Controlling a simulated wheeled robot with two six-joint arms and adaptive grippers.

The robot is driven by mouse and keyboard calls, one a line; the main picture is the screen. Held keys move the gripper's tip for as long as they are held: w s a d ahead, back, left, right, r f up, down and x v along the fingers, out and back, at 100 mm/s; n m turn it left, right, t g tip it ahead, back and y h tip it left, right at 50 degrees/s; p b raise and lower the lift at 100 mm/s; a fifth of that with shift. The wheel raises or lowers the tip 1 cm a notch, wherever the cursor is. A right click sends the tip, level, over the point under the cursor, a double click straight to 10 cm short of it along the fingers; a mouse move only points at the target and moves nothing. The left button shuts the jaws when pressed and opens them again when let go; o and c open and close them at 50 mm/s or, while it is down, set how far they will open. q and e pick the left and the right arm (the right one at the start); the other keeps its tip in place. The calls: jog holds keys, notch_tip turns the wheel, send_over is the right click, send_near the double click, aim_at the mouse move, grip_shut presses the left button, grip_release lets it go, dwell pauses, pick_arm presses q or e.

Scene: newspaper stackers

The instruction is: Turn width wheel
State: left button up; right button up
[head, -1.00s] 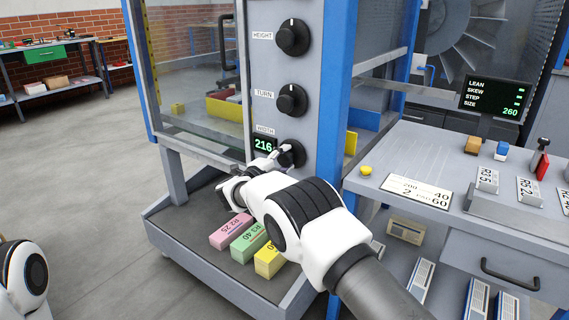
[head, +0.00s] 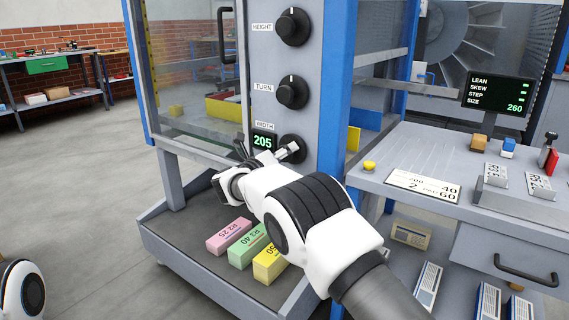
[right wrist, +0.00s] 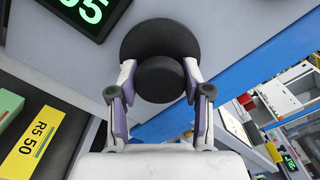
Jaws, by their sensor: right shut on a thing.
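The black width wheel (head: 294,143) is on the grey panel, under the WIDTH label and right of a display (head: 263,141) reading 205. My right gripper (head: 268,152) is at this wheel and partly covers it in the head view. In the right wrist view, the gripper's fingers lie on either side of the wheel's round grip (right wrist: 160,78), shut on it. The wheel's wider dark base (right wrist: 158,38) shows behind. My left gripper is out of view; only part of my left arm shows at the lower left.
The TURN knob (head: 292,95) and HEIGHT knob (head: 292,27) sit above on the same panel. Pink (head: 229,236), green (head: 248,245) and yellow (head: 270,263) blocks lie on the shelf below my right arm. A side table (head: 420,158) with a yellow button stands right.

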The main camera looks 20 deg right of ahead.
jog(key=m+b, duration=0.3)
jog(key=shift+f+m+b, duration=0.1)
jog(key=shift+m+b, duration=0.2)
jog(key=shift+m, duration=0.1)
jog(key=shift+m+b, duration=0.55)
jog(key=shift+m, duration=0.15)
jog(key=shift+r, duration=0.2)
jog(key=o, duration=1.2)
jog(key=shift+f, duration=0.1)
notch_tip(320, 180, up, 10)
jog(key=shift+r, duration=0.1)
